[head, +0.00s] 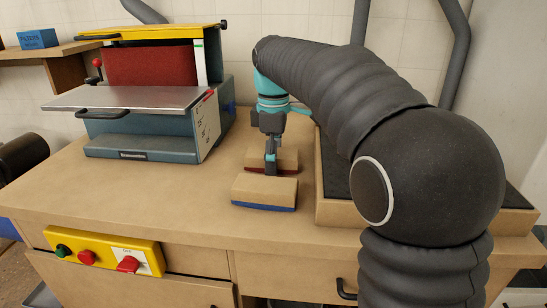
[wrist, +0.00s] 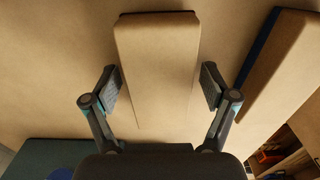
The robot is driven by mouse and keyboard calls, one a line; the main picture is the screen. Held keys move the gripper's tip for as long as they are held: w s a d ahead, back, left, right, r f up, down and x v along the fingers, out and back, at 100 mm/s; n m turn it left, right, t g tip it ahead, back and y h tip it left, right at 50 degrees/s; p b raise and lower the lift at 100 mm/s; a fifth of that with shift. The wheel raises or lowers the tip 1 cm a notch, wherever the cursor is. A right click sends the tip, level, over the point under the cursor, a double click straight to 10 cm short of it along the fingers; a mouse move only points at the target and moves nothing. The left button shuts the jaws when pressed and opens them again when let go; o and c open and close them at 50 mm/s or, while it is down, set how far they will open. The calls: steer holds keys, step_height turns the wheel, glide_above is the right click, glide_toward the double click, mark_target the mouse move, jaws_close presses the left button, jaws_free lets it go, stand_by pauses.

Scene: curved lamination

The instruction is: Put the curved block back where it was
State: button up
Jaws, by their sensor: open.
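Two tan wooden blocks lie on the workbench. The front one is a blue-edged block (head: 262,188), also at the right of the wrist view (wrist: 280,65). Just behind it is a red-edged block (head: 288,154), partly hidden by my gripper (head: 270,163) in the head view. In the wrist view this block (wrist: 157,60) lies lengthwise between my open fingers (wrist: 161,85), with a gap on each side. I cannot tell clearly which block is the curved one.
A sanding machine (head: 150,135) with a metal table stands at the left. A wooden tray with a dark bed (head: 335,175) stands close right of the blocks. A yellow switch panel (head: 105,252) is on the bench front. The bench (head: 150,190) is clear left of the blocks.

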step_height(320, 180, up, 11)
steer(key=p, duration=0.2)
steer(key=shift+p, duration=0.3)
steer(key=shift+r, duration=0.65)
